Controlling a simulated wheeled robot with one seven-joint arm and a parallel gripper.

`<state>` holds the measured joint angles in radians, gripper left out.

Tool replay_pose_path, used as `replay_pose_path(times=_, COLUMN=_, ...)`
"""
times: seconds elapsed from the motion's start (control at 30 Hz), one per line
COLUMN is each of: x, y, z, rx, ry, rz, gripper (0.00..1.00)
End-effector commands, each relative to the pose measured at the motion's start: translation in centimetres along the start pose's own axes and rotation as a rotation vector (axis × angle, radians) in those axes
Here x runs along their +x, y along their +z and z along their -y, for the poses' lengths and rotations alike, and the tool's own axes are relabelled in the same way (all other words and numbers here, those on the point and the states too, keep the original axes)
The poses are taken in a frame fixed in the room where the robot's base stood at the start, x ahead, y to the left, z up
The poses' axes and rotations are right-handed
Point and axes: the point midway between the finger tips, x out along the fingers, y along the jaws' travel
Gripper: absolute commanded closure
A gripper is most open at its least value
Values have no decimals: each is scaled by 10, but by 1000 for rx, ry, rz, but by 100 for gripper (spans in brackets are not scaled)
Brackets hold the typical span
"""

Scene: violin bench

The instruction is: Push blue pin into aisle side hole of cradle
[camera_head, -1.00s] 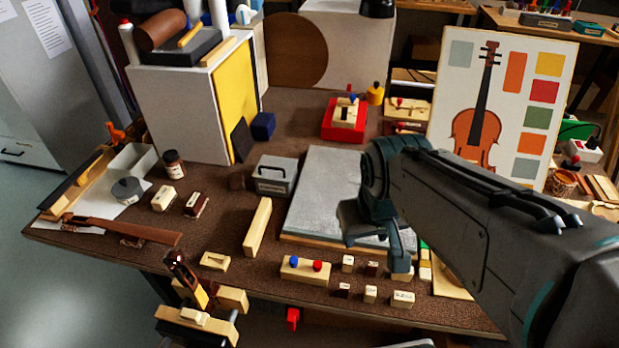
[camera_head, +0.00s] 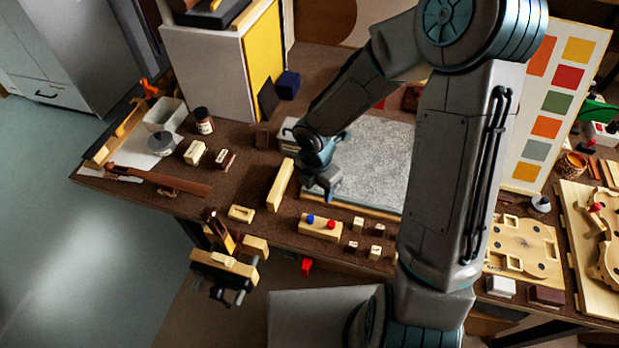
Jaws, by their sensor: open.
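A small blue pin (camera_head: 310,219) and a red pin (camera_head: 331,224) stand up from a pale wooden block (camera_head: 320,230) near the bench's front edge. My gripper (camera_head: 324,193) points down just behind this block, over the near left part of the grey slab. It is open and looks empty; its fingers are small in the view. A dark violin neck (camera_head: 218,229) stands among pale wooden blocks at the front edge, above a clamp-like wooden fixture (camera_head: 224,264). I cannot tell for sure which piece is the cradle, and no cradle hole is clear.
A long pale wooden bar (camera_head: 280,185) lies left of my gripper. Small blocks (camera_head: 376,230) sit right of the pin block. A grey slab (camera_head: 372,160) lies behind. My arm hides much of the bench's right middle.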

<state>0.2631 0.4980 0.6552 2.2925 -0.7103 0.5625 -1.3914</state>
Motion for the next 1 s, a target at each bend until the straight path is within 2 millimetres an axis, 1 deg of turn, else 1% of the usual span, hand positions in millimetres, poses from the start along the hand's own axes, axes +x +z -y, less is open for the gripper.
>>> replay_pose_path(times=0.03, x=0, y=-5, z=-5, rx=-57, ry=8, rz=-20, gripper=53)
replay_pose_path(times=0.13, x=5, y=-11, z=-12, rx=-140, ry=25, rz=-42, gripper=53)
replay_pose_path(times=0.27, x=12, y=-15, z=-15, rx=-181, ry=35, rz=-51, gripper=53)
replay_pose_path(times=0.37, x=24, y=-16, z=-16, rx=-185, ry=34, rz=-53, gripper=53)
replay_pose_path(times=0.47, x=41, y=-18, z=-16, rx=-185, ry=32, rz=-53, gripper=53)
replay_pose_path(times=0.8, x=108, y=-21, z=-18, rx=-183, ry=32, rz=-51, gripper=53)
replay_pose_path(times=0.9, x=123, y=-22, z=-18, rx=-183, ry=32, rz=-52, gripper=53)
replay_pose_path(times=1.0, x=134, y=-22, z=-18, rx=-181, ry=33, rz=-51, gripper=53)
